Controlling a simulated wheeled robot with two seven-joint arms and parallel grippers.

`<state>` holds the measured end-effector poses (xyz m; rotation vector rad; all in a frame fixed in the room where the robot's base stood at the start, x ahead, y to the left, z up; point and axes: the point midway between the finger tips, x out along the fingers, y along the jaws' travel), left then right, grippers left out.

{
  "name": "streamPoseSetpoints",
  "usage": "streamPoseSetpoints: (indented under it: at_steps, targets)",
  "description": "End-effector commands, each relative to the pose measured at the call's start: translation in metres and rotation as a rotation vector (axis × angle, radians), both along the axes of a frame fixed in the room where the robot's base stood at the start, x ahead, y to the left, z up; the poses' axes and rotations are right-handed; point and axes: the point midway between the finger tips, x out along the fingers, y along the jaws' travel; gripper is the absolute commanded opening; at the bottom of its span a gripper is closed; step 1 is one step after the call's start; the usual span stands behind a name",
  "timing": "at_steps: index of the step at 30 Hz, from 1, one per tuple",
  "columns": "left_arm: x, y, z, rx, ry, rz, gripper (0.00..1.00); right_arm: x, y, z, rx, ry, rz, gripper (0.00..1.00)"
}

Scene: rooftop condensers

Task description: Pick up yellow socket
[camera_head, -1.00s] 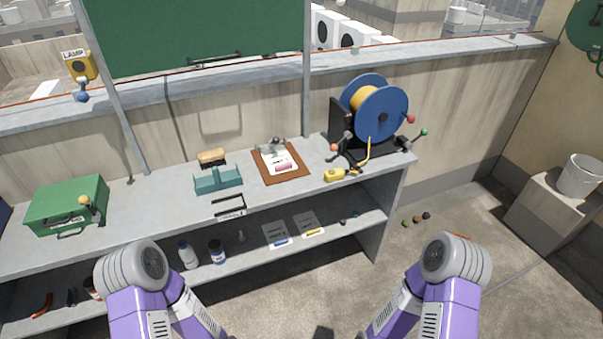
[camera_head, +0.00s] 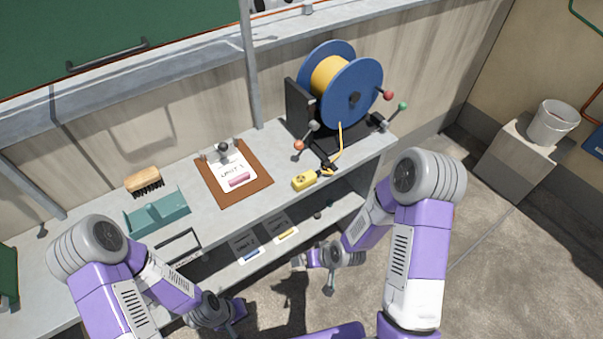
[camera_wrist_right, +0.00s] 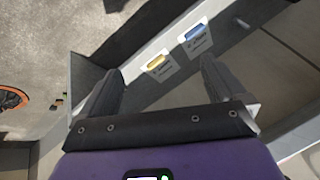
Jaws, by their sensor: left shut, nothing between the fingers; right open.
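The yellow socket (camera_head: 304,180) lies near the front edge of the bench top (camera_head: 85,236), on a cable from the reel. My right gripper (camera_head: 306,262) is below and in front of the bench top, apart from the socket. In the right wrist view my right gripper (camera_wrist_right: 160,78) is open with nothing between its fingers, and the socket does not show there. My left gripper (camera_head: 238,316) is low at the front of the bench, shut and empty, well away from the socket.
A blue cable reel (camera_head: 352,92) with coloured knobs stands behind the socket. A clipboard (camera_head: 255,188), teal tray (camera_head: 157,212) and brush (camera_head: 144,180) are to its left. The lower shelf holds cards with a yellow piece (camera_wrist_right: 157,62) and a blue piece (camera_wrist_right: 194,34).

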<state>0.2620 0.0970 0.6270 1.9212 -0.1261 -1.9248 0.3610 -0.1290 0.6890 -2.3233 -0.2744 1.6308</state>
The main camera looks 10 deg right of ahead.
Motion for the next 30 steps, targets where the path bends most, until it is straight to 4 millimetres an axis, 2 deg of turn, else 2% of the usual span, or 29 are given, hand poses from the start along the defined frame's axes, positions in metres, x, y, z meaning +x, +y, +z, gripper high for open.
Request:
streamPoseSetpoints:
  at_steps: [1,3,6,9,13,15,18,30]
  targets:
    - [-0.001,0.000,-0.007,0.000,0.001,0.001,0.00,0.029,-0.010,0.022,-0.024,-0.118,0.024,1.00]
    - [-0.001,0.000,-0.012,0.000,0.002,0.000,0.00,0.060,-0.022,0.056,-0.057,-0.265,0.066,1.00]
    - [-0.001,0.000,-0.018,0.000,0.001,0.001,0.00,0.092,-0.036,0.107,-0.106,-0.455,0.119,1.00]
    - [0.000,0.000,-0.022,0.000,0.001,0.001,0.00,0.111,-0.046,0.151,-0.151,-0.602,0.163,1.00]
    - [0.000,0.000,-0.025,0.000,0.001,0.000,0.00,0.122,-0.053,0.189,-0.191,-0.719,0.200,1.00]
    - [0.000,0.000,-0.026,0.000,0.001,0.001,0.00,0.125,-0.055,0.198,-0.202,-0.750,0.210,1.00]
    - [0.000,0.000,-0.029,0.000,0.001,0.000,0.00,0.132,-0.053,0.199,-0.207,-0.766,0.217,1.00]
    - [0.000,0.000,-0.050,0.000,0.001,0.000,0.00,0.171,-0.034,0.167,-0.207,-0.764,0.217,1.00]
